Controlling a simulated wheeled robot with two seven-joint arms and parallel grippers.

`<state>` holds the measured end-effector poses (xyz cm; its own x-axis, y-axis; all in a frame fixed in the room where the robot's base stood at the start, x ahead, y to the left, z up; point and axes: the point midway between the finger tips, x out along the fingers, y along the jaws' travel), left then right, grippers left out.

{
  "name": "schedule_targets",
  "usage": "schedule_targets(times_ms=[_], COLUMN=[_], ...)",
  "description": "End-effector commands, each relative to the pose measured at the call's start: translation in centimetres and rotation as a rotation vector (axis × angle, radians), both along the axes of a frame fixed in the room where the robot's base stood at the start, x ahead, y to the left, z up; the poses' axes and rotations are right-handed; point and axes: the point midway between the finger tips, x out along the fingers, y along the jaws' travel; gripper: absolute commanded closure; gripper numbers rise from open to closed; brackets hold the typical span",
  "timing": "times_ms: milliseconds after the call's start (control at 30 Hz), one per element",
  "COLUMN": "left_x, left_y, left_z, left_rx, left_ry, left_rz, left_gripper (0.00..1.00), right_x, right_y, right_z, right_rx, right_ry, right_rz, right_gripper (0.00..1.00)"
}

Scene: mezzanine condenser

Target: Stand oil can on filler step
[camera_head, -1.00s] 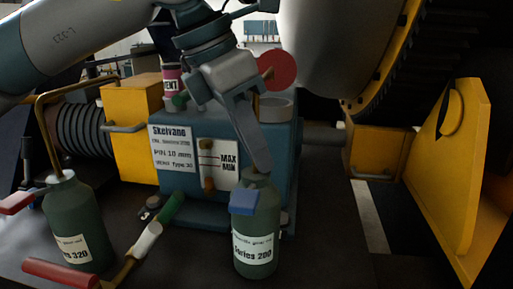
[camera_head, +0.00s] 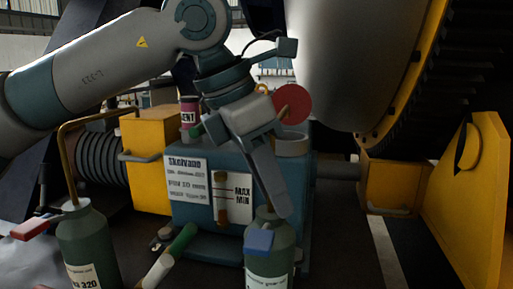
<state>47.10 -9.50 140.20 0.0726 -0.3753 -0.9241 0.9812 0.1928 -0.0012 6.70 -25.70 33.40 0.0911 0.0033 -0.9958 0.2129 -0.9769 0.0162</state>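A dark green oil can (camera_head: 275,262) labelled as a Series 200 grade stands upright at the lower middle, with a blue lever (camera_head: 258,240) on its near side. My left gripper (camera_head: 279,212) points down over this can, its fingertips at the can's neck. The fingers overlap edge-on and hide the neck, so I cannot tell whether they grip it. A second green can (camera_head: 88,250), labelled 320, stands at the left with a red lever (camera_head: 35,228) and a bent brass spout. The filler step is not clearly identifiable. My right gripper is not in view.
Behind the near can is a blue tank (camera_head: 190,215) with a MAX/MIN gauge and a grey filler neck (camera_head: 291,145). A green-and-white-handled tool (camera_head: 170,257) lies between the cans. A red disc (camera_head: 293,104) stands beyond the gripper. Yellow guards (camera_head: 470,200) flank the right.

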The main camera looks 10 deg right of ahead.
Motion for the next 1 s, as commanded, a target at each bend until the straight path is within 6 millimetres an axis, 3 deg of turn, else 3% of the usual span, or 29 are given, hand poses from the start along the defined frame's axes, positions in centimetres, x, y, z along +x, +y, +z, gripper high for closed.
schedule_targets(times_ms=[367,1000], left_x=[-0.1,-1.1], left_y=[0.7,5.2], left_z=[1.8,13.1], left_rx=[-0.003,-0.005], left_ry=[-0.003,-0.004], left_rz=[0.002,0.002], left_gripper=[0.71,0.71], right_x=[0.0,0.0], right_y=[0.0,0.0], right_z=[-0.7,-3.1], right_rx=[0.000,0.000], right_ry=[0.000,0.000], right_rz=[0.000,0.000], right_gripper=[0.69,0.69])
